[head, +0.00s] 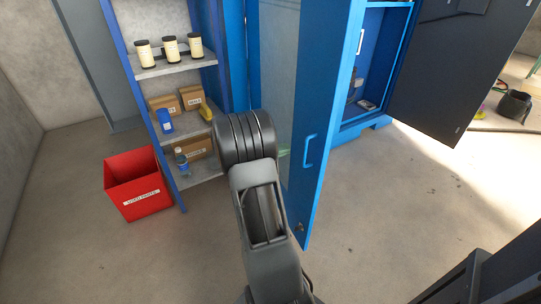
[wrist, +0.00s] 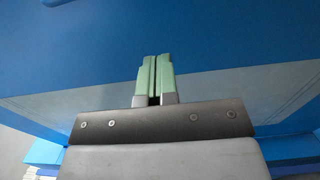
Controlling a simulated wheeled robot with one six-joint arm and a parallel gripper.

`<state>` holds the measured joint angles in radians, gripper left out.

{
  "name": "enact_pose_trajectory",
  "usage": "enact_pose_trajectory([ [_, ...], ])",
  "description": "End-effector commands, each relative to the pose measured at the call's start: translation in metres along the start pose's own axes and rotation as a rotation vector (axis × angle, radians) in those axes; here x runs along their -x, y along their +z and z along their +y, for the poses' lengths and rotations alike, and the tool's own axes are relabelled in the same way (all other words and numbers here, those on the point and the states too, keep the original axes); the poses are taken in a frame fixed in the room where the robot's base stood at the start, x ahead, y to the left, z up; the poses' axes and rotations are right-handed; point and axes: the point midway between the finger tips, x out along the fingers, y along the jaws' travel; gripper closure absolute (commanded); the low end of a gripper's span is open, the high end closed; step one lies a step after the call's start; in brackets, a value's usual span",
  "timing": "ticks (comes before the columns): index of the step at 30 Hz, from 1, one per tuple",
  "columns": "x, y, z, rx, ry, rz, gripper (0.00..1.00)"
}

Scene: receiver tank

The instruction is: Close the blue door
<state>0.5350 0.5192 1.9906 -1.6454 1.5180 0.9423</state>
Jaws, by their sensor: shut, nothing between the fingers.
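My arm is on the left side of the door. A bit of my gripper's green fingertips (head: 284,152) shows beside the pale panel, the rest hidden by my arm. In the wrist view, my gripper (wrist: 154,70) is shut and empty, its fingers pointing at the blue door surface (wrist: 220,35). I cannot tell whether they touch it.
Right of the door, the cabinet interior (head: 368,75) is open, with a dark door (head: 455,70) swung out beyond. On the left stand a shelf unit (head: 160,70) with jars, boxes and bottles, and a red bin (head: 138,185).

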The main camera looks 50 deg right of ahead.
Motion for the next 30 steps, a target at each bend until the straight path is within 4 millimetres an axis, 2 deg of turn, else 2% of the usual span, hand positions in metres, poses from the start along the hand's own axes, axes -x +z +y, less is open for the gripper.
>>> enact_pose_trajectory([
  [1,-0.009,0.001,-0.001,-0.001,-0.001,-0.004,1.0],
  [6,-0.032,0.001,-0.001,0.0,-0.001,-0.002,1.0],
  [12,-0.046,0.0,-0.001,0.001,-0.001,0.0,1.0],
  [30,-0.052,-0.004,-0.001,0.0,-0.001,0.015,1.0],
])
